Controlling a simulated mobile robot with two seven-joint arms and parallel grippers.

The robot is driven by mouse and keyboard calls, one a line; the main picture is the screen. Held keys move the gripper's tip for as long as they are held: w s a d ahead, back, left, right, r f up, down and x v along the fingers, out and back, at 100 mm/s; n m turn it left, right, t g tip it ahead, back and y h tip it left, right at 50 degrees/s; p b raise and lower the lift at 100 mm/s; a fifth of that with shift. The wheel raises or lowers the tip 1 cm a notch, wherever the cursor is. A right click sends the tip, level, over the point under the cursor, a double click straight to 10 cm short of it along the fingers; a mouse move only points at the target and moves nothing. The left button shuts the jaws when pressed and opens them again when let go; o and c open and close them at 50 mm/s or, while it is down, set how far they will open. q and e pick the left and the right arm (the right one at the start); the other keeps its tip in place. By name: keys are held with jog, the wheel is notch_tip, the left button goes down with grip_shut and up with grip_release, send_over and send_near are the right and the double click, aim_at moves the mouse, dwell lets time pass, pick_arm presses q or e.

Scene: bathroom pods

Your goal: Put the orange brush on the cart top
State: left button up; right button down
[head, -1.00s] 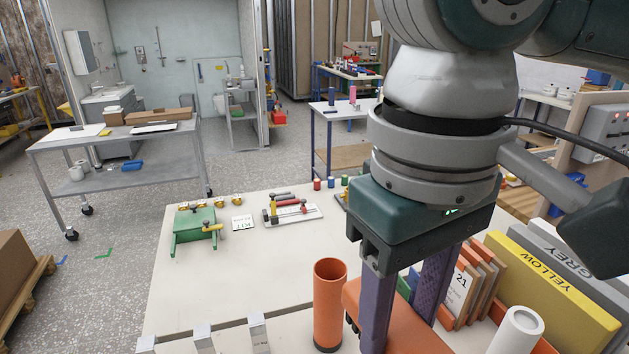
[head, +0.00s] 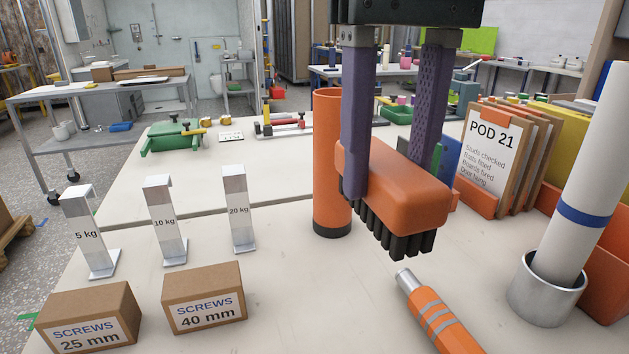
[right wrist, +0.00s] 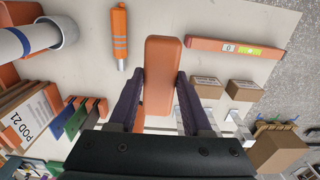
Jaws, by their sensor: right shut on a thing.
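The orange brush (head: 400,190) has a rounded orange body with black bristles pointing down. My right gripper (head: 388,178) points down and is shut on the brush's body, one purple finger on each side. The brush is at the bench in the head view; I cannot tell whether its bristles clear the surface. The right wrist view also shows the brush (right wrist: 162,75) between the fingers. The cart top (head: 85,92) is grey metal, at the far left across the floor, with boxes and a white sheet on it. My left gripper is not in view.
An orange tube (head: 326,215) stands close beside the brush. An orange-and-grey tool (head: 440,320) lies in front. Weights (head: 165,220), screw boxes (head: 203,297), clipboards (head: 490,150) and a metal cup with a white roll (head: 548,290) stand around. Open floor lies between bench and cart.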

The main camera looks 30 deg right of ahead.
jog(key=shift+f, duration=0.6)
notch_tip(320, 180, down, 19)
jog(key=b, duration=0.6)
jog(key=shift+f, duration=0.2)
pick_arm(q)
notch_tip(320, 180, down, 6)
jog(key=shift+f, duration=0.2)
pick_arm(e)
jog(key=shift+r, duration=0.1)
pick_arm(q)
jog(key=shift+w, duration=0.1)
pick_arm(e)
jog(key=c, duration=0.8)
grip_release()
jog(key=o, duration=0.5)
jog(key=shift+c, duration=0.2)
